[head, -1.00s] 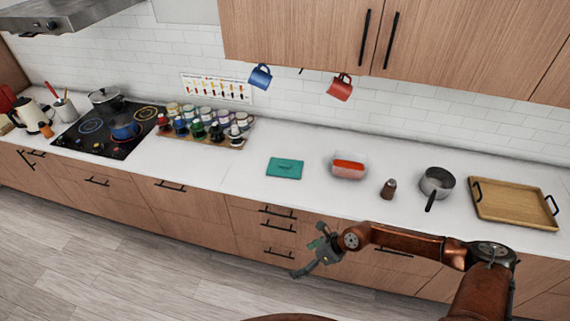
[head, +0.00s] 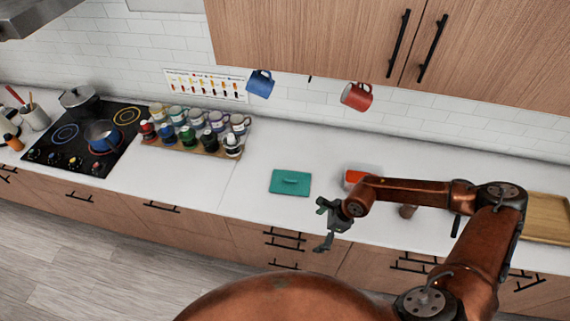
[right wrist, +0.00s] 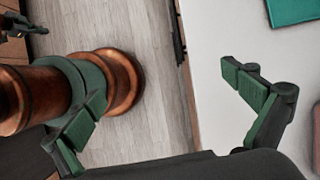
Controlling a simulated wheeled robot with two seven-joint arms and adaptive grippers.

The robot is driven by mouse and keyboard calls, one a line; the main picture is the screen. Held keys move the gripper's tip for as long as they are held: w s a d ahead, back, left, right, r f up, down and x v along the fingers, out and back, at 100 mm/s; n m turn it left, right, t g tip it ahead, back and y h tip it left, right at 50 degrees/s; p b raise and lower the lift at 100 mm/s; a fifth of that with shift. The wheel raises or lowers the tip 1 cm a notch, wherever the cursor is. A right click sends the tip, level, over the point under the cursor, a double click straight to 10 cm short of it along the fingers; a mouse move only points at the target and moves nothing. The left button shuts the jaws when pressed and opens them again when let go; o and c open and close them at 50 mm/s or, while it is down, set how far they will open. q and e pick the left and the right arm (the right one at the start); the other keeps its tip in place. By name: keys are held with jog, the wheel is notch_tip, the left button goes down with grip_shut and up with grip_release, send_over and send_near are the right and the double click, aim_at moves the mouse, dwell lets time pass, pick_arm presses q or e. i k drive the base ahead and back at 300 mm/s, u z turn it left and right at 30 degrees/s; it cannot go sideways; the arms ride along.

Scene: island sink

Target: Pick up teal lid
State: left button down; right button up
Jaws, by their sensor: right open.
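The teal lid (head: 290,182) is a flat rectangle with a raised handle, lying on the white counter. Its corner also shows at the top right of the right wrist view (right wrist: 293,10). My right gripper (head: 322,226) is open and empty at the counter's front edge, to the right of and nearer than the lid, not touching it. In the right wrist view its green-padded fingers (right wrist: 165,85) are spread wide. A small dark part at the top left of that view looks like my left gripper (right wrist: 18,26); its jaws are unclear.
A container with red contents (head: 354,178) is partly hidden behind my right arm. A brown shaker (head: 407,211) and a wooden tray (head: 546,218) are farther right. A rack of bottles and mugs (head: 190,145) stands left. The counter around the lid is clear.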

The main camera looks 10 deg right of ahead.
aim_at(283, 180)
jog(key=i, duration=0.95)
